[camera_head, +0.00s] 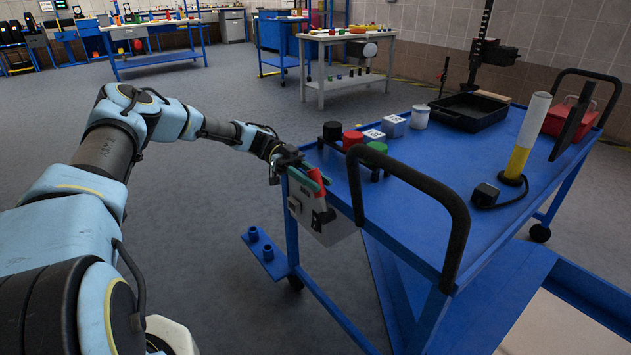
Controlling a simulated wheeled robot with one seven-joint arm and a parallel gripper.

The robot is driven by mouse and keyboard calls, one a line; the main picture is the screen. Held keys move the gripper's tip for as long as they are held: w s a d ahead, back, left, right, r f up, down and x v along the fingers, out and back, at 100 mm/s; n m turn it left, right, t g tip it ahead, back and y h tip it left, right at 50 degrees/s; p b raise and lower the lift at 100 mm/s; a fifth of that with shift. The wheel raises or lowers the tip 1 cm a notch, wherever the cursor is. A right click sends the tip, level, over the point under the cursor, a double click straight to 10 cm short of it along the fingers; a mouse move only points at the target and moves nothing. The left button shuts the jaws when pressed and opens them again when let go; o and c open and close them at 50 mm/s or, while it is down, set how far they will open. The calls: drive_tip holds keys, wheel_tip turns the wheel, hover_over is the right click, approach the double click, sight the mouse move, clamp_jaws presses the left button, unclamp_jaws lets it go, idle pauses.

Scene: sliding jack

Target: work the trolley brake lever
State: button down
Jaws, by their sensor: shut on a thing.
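The blue trolley (446,148) fills the right of the head view. A grey-white box (326,218) hangs on its left side and carries a red lever (317,181). My gripper (294,172) is at the upper left of this box, beside the red lever. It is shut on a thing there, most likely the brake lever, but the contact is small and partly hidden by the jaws. A green strip (303,182) shows next to the jaws, and I cannot tell whether it belongs to the box or the gripper.
A black push handle (424,185) arches over the trolley's near end. Black, red and green knobs (352,140), cubes (393,126), a black tray (468,111) and a white-yellow cylinder (524,140) stand on top. A blue bracket (265,254) juts out low at left. The floor on the left is free.

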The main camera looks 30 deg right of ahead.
drive_tip(key=shift+f, duration=0.1)
drive_tip(key=c, duration=0.5)
unclamp_jaws()
drive_tip(key=shift+w, duration=0.1)
drive_tip(key=b+v, duration=0.1)
drive_tip(key=v, duration=0.9)
drive_tip(key=shift+w+a+b, duration=0.15)
drive_tip(key=shift+w+b, duration=0.15)
drive_tip(key=shift+w, duration=0.05)
